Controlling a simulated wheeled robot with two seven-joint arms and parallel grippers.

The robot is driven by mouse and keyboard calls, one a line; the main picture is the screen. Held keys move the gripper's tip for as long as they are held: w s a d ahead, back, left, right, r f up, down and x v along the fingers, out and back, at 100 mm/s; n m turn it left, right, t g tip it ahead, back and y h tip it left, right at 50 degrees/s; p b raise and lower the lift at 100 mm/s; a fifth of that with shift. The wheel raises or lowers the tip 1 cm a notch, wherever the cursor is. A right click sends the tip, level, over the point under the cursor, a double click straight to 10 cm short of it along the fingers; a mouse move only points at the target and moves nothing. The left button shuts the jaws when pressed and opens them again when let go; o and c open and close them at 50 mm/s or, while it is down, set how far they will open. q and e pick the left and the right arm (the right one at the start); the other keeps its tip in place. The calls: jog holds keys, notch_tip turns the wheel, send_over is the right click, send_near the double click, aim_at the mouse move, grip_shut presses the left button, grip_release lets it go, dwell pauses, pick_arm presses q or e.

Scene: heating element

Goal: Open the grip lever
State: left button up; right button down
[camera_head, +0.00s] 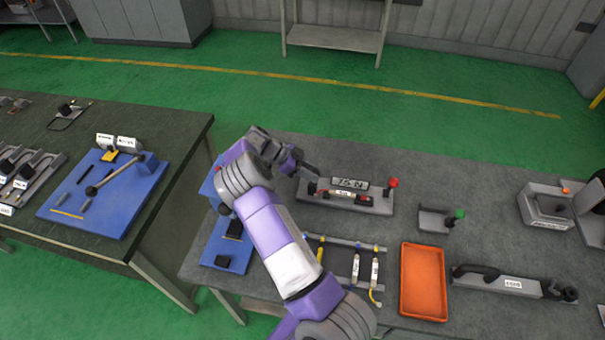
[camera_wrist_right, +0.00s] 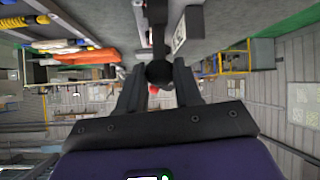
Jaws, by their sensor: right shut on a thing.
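My right gripper (camera_head: 303,168) reaches over the left end of a grey fixture (camera_head: 320,199) on the right-hand table. In the right wrist view its two dark fingers (camera_wrist_right: 159,84) are shut on a dark round knob (camera_wrist_right: 158,73). A dark bar (camera_wrist_right: 158,35) runs from the knob away from the gripper, which looks like the grip lever. The fixture carries a labelled display (camera_head: 350,183) and a red ball (camera_head: 393,182) at its right end. In the head view the knob is hidden by my gripper and arm. My left gripper is not in view.
An orange tray (camera_head: 423,281), a rack of tubes (camera_head: 355,265), a small bracket with a green knob (camera_head: 437,220) and a long grey tool (camera_head: 510,284) share this table. A blue board (camera_head: 226,246) lies partly behind my arm. Another table stands left, across a gap.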

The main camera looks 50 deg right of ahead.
jog(key=shift+w, duration=0.1)
dwell(0.5)
jog(key=c, duration=0.8)
grip_release()
jog(key=shift+o, duration=0.2)
notch_tip(320, 180, up, 10)
